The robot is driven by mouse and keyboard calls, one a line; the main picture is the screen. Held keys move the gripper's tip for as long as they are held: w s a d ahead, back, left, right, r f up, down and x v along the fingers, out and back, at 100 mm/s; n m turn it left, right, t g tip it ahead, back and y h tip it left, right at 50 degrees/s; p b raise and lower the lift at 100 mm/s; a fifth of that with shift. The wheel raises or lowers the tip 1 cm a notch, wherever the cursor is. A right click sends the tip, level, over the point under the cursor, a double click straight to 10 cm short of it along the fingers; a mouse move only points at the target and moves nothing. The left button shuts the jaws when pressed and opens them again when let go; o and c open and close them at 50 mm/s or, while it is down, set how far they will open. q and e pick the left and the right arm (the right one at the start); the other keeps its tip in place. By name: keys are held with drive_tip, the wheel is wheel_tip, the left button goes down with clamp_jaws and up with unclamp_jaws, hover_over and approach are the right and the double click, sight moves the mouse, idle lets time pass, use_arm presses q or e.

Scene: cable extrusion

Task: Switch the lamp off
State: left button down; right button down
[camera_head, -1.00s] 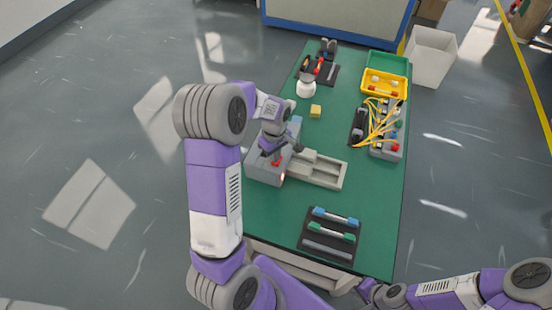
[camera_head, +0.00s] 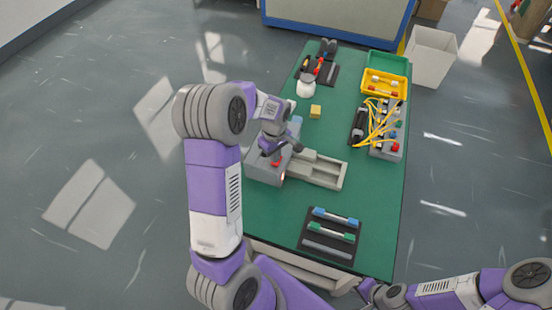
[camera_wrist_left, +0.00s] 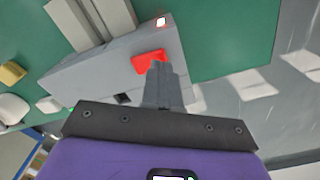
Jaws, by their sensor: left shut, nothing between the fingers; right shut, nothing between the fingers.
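A grey box (camera_head: 262,168) stands on the green table and carries a red switch (camera_head: 276,162). In the left wrist view the red switch (camera_wrist_left: 147,62) lies right at my left gripper's fingertips (camera_wrist_left: 157,66). The fingers are shut and empty, and cover part of the switch; whether they touch it I cannot tell. The small lamp (camera_wrist_left: 161,21) at the box's corner looks pale with a reddish edge in the wrist view. In the head view my left gripper (camera_head: 277,152) is over the box. My right gripper (camera_head: 370,290) is shut near the table's front edge, away from the box.
A light grey channel (camera_head: 318,169) extends right from the box. A black tray with coloured-ended rods (camera_head: 330,235) is in front. Behind are a yellow block (camera_head: 315,111), a white round-bodied item (camera_head: 306,87), a yellow bin (camera_head: 385,83) and yellow cables (camera_head: 378,125).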

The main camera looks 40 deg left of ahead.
use_arm(q)
drive_tip(key=shift+f+b, duration=0.75)
drive_tip(key=shift+f, duration=0.25)
idle(0.5)
drive_tip(key=shift+r+p, duration=2.9)
drive_tip(key=shift+r, duration=0.65)
